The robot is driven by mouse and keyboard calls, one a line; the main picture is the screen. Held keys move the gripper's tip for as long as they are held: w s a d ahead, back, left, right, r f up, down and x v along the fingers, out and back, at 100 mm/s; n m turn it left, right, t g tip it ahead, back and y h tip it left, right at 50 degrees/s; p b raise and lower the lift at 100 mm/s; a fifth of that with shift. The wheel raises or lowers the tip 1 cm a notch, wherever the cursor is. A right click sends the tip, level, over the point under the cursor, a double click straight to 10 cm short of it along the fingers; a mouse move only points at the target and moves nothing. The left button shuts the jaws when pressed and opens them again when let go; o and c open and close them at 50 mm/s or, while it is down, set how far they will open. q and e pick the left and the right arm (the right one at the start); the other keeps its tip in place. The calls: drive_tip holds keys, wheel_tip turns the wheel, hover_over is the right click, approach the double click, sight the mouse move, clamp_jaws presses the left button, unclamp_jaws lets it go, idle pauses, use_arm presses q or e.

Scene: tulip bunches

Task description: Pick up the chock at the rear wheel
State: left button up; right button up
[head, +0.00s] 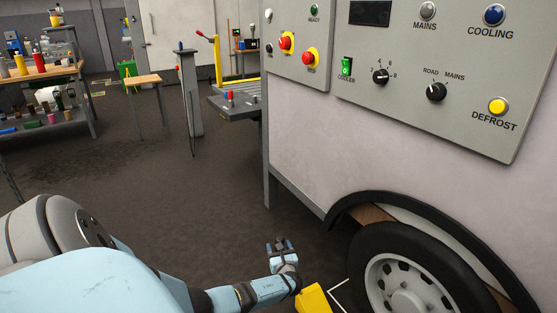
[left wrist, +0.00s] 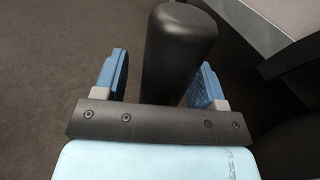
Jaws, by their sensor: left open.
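The yellow chock (head: 313,299) is on the floor at the bottom of the head view, left of the tyre of the wheel (head: 410,275). Its lower part is cut off by the frame edge. My left gripper (head: 281,245) is just above and left of the chock's visible part. In the left wrist view my left gripper (left wrist: 163,60) is open, with its blue fingers on either side of a dark, rounded post (left wrist: 178,50). I cannot tell whether the post belongs to the chock. My right gripper is not in view.
The pale vehicle body (head: 320,140) with a control panel (head: 450,60) and a dark wheel arch rises close on the right. White lines mark the floor beside the wheel. Open dark floor (head: 150,170) lies to the left. Benches (head: 45,75) stand further back.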

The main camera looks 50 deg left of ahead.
use_arm(q)
drive_tip(key=shift+p+v, duration=0.55)
drive_tip(key=shift+v, duration=0.65)
drive_tip(key=p+v, duration=0.3)
drive_tip(key=v, duration=0.8)
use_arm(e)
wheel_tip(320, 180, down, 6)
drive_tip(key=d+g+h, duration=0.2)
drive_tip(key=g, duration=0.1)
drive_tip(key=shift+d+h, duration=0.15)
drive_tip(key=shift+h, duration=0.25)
use_arm(q)
drive_tip(key=shift+d, duration=0.1)
